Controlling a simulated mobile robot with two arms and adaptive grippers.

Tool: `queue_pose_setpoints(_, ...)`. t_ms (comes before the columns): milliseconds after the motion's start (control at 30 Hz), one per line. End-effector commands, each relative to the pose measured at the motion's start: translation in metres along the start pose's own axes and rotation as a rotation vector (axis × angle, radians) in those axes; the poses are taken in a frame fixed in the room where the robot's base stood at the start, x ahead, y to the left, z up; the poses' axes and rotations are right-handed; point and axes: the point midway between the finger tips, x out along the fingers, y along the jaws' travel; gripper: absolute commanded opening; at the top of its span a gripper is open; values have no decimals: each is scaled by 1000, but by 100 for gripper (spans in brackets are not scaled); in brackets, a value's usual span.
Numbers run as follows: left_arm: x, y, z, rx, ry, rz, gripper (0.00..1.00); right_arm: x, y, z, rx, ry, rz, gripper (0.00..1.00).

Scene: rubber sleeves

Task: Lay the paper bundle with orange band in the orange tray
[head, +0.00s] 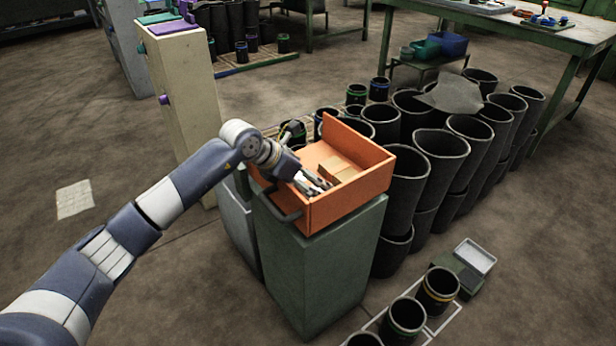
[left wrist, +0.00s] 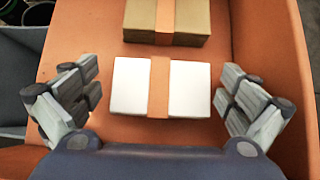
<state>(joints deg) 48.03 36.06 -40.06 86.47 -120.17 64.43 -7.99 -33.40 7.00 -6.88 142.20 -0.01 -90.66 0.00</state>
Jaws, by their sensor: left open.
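The orange tray (head: 348,203) sits on a green cabinet, and its floor and walls fill much of the left wrist view (left wrist: 272,60). A white paper bundle with an orange band (left wrist: 160,86) lies flat inside the tray. My left gripper (head: 316,183) reaches into the tray from the left. In the left wrist view its fingers (left wrist: 160,82) stand wide open, one on each side of the white bundle, with gaps to both. In the head view the white bundle is mostly hidden by the fingers. My right gripper is not in view.
A brown bundle with an orange band (left wrist: 166,18) lies in the tray just beyond the white one. The green cabinet (head: 325,265) stands under the tray. Black rubber sleeves (head: 440,165) crowd its right side. A beige column (head: 183,95) stands behind my left arm.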

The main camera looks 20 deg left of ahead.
Motion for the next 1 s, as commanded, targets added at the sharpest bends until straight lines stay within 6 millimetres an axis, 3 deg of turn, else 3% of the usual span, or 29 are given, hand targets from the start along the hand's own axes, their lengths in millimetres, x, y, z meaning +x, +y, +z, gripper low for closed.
queue_pose_setpoints(33,9,-4,-15,1,31,-8,100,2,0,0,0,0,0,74)
queue_pose_setpoints(267,6,-4,-12,2,30,-7,100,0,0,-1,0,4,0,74)
queue_pose_setpoints(433,-2,-4,-4,2,30,-8,100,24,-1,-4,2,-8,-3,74)
queue_pose_setpoints(700,-74,-1,0,6,21,-3,100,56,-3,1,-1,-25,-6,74)
queue_pose_setpoints(1000,-119,-2,2,3,17,-4,100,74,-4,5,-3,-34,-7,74)
